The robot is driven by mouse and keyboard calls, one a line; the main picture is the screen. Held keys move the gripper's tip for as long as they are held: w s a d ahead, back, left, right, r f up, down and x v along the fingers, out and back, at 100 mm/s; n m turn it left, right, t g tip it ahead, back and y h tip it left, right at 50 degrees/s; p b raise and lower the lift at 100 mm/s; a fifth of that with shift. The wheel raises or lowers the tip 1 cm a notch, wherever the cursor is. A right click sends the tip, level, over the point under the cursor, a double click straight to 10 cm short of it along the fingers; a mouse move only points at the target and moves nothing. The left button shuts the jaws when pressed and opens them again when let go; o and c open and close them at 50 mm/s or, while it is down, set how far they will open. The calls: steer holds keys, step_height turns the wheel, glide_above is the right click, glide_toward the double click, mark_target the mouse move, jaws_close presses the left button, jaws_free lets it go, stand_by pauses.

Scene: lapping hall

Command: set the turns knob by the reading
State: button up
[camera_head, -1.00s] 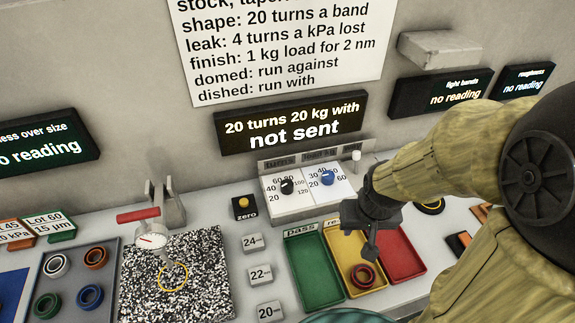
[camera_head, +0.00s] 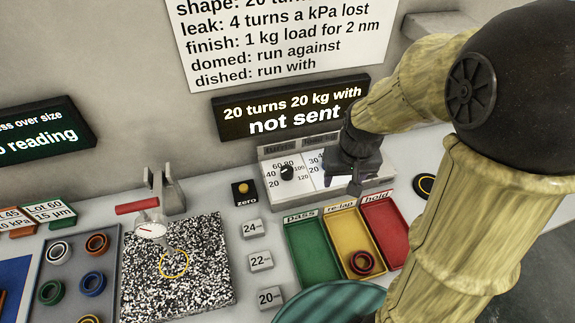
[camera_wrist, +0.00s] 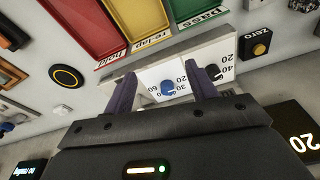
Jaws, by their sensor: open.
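The setting panel (camera_head: 270,192) stands at the back of the bench with a black knob (camera_head: 288,172) on its left dial, marked 20 to 120. A blue knob (camera_wrist: 167,88) is on the other dial; my arm hides it in the head view. The left dial's heading is too small to read surely. My gripper (camera_wrist: 160,73) is open and empty over the panel, its fingers either side of the blue knob in the wrist view. The black knob (camera_wrist: 214,73) lies outside the fingers there, to the right. The display (camera_head: 290,108) reads "20 turns 20 kg with, not sent".
A wall sheet (camera_head: 290,40) gives rules, including 20 turns a band. The left display (camera_head: 40,135) shows "no reading". Green (camera_head: 306,262), yellow (camera_head: 345,230) and red (camera_head: 388,225) trays stand in front of the panel; a dark red ring (camera_head: 361,262) lies in the yellow one.

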steer(key=w+a+r+n+g+p, duration=0.1)
steer(key=w+a+r+n+p, duration=0.15)
steer(key=w+a, duration=0.55)
step_height(320, 180, up, 2)
steer(key=n+g+p, duration=0.1)
glide_above(287, 170)
steer(key=shift+w+r, duration=0.15)
steer(key=shift+r, duration=0.05)
step_height(287, 170, down, 18)
steer(key=shift+r+p, duration=0.25)
steer(key=shift+p, duration=0.35)
steer(key=c, duration=1)
